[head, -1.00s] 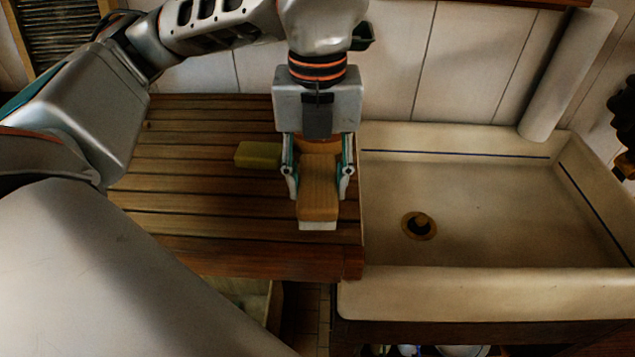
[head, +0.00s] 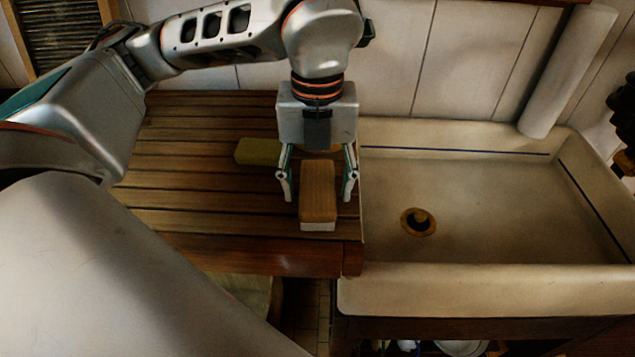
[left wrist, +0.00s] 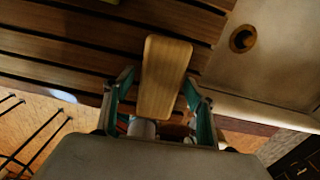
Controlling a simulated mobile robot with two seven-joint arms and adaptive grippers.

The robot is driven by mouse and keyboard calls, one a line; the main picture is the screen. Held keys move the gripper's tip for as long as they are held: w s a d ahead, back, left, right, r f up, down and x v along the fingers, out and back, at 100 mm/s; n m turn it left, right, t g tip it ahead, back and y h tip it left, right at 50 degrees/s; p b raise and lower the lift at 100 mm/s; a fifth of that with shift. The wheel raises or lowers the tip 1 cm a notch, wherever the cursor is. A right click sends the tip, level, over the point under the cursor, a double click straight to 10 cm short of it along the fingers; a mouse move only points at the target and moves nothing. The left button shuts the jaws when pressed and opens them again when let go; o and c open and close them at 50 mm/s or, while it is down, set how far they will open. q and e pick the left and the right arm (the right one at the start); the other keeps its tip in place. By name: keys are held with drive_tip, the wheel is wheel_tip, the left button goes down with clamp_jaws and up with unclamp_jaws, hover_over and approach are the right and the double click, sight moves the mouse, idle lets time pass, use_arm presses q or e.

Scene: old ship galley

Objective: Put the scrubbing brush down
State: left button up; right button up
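The scrubbing brush (head: 318,190), with a wooden back and pale bristles underneath, lies bristles down on the slatted wooden board (head: 200,200), near its right front corner. It also shows in the left wrist view (left wrist: 165,78). My left gripper (head: 317,190) is above the board with one finger on each side of the brush. The fingers are spread wider than the brush, and gaps show on both sides in the head view. The gripper body hides the board behind the brush. My right gripper is not in view.
A yellow-green block (head: 258,152) lies on the board to the left of the gripper. A pale sink (head: 480,285) with a brass drain (head: 419,221) adjoins the board's right edge. A white roll (head: 568,70) leans at the back right. The board's left part is clear.

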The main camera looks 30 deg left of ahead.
sight(316, 182)
use_arm(q)
drive_tip(key=shift+p, duration=0.35)
wheel_tip(316, 182, up, 8)
drive_tip(key=shift+w+a+f+b, duration=0.15)
drive_tip(key=shift+b, duration=0.3)
drive_tip(key=shift+f, duration=0.1)
idle(0.3)
